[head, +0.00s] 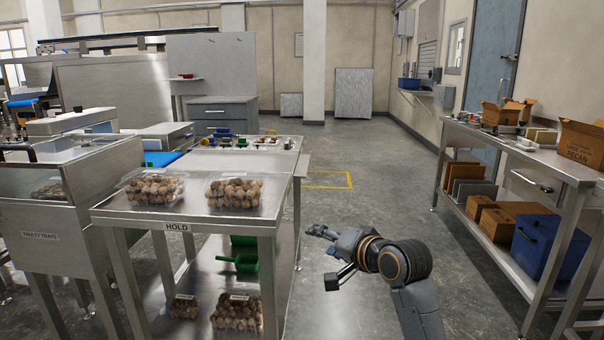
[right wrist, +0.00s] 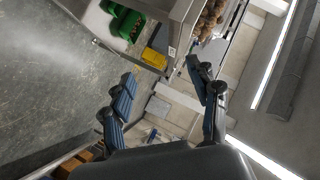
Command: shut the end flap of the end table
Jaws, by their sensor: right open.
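The steel table marked HOLD (head: 178,226) stands left of centre in the head view. A narrow grey panel (head: 303,165) juts from its right side near the far end; I cannot tell for sure whether this is the end flap or how far it is open. My right gripper (head: 320,255) is open and empty, to the right of the table and apart from it, over the aisle. In the right wrist view its spread fingers (right wrist: 160,70) have nothing between them, with a steel table edge beyond. My left gripper is not in view.
A steel bench with cartons (head: 582,142) stands at right. The floor aisle (head: 350,215) between is free.

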